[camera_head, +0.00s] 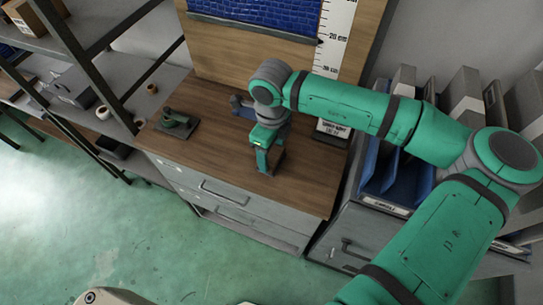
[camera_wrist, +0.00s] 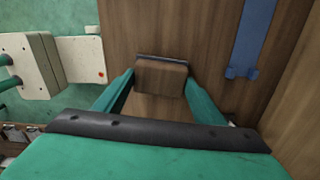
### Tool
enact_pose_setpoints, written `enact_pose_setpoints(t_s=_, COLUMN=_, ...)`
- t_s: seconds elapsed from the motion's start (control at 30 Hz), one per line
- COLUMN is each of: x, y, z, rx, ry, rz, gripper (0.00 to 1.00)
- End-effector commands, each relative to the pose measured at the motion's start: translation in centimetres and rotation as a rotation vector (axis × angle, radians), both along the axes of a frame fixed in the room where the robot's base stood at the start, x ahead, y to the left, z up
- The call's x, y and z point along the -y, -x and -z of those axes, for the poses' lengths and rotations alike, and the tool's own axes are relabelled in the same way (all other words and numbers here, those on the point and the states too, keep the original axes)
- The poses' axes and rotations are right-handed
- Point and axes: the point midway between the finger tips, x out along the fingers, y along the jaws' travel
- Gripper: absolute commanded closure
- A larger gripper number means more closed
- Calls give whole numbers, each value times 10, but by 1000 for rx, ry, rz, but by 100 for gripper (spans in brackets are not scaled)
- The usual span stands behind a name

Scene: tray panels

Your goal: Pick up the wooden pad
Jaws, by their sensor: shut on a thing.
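The wooden pad (camera_wrist: 161,78) is a small brown block with a dark strip along its far edge, seen in the wrist view. My gripper (camera_wrist: 159,86) has one green finger on each side of it and is shut on it. In the head view, my gripper (camera_head: 268,163) points down at the wooden worktop (camera_head: 222,158), near its front right part. The pad cannot be made out there. Whether it touches the worktop or is lifted, I cannot tell.
A green tool on a dark base (camera_head: 177,122) stands at the worktop's left. A blue bracket (camera_head: 241,106) lies behind my gripper, also in the wrist view (camera_wrist: 247,42). A labelled box (camera_head: 333,129) stands right. Blue bins (camera_head: 384,178) and shelving (camera_head: 95,50) flank the worktop.

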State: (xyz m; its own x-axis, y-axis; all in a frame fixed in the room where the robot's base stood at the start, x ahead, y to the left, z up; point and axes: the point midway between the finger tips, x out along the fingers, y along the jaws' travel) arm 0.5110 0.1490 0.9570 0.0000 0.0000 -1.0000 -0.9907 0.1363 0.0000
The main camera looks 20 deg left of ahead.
Motion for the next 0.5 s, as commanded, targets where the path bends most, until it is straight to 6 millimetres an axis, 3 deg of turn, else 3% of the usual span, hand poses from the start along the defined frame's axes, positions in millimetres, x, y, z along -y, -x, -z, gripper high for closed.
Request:
enact_pose_setpoints(t_s=0.27, x=0, y=-1, z=-7, rx=2, ry=0, rz=0, gripper=60)
enact_pose_setpoints(t_s=0.5, x=-1, y=3, z=-36, rx=3, ry=0, rz=-5, gripper=60)
